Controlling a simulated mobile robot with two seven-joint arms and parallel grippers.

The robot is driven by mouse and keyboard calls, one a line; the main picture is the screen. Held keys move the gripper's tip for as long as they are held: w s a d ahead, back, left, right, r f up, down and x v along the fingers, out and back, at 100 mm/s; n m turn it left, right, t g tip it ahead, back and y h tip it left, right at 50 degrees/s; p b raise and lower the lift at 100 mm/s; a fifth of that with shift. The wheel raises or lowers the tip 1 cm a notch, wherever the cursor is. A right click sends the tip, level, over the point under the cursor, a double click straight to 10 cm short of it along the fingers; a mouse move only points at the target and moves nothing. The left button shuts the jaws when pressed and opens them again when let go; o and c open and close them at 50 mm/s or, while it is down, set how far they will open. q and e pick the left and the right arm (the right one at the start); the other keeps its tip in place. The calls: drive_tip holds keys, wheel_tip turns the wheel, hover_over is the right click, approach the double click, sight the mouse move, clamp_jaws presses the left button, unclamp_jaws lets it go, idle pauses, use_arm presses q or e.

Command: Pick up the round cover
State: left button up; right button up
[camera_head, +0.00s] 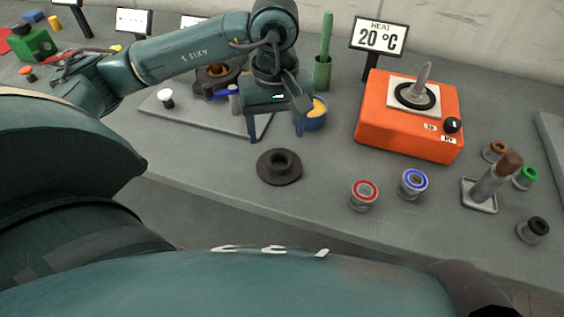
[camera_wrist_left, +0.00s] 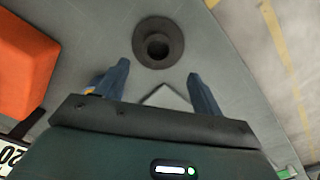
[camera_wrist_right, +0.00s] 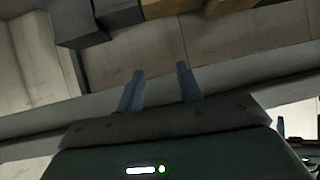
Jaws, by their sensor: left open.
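The round cover (camera_head: 280,167) is a dark disc with a raised hollow hub, lying flat on the grey table near its front edge. My left gripper (camera_head: 276,132) is open and empty above the table, behind the cover and apart from it. In the left wrist view, the cover (camera_wrist_left: 158,42) lies beyond the gap between the open fingers (camera_wrist_left: 158,72). My right gripper (camera_wrist_right: 160,72) shows only in its wrist view, its fingers apart with nothing between them.
An orange heater (camera_head: 408,122) stands to the right, with a 20 °C sign (camera_head: 380,37) behind. Red-ringed (camera_head: 364,194) and blue-ringed (camera_head: 413,184) cups sit right of the cover. A grey board (camera_head: 200,125) with a dark round assembly (camera_head: 218,72) lies back left.

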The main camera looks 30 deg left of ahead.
sight(279, 156)
use_arm(q)
drive_tip(key=f, duration=0.2)
drive_tip(key=f+p, duration=0.1)
drive_tip(key=f, duration=0.5)
drive_tip(key=shift+d, duration=0.25)
drive_tip(key=shift+r, duration=0.1)
drive_tip(key=c, duration=1.3)
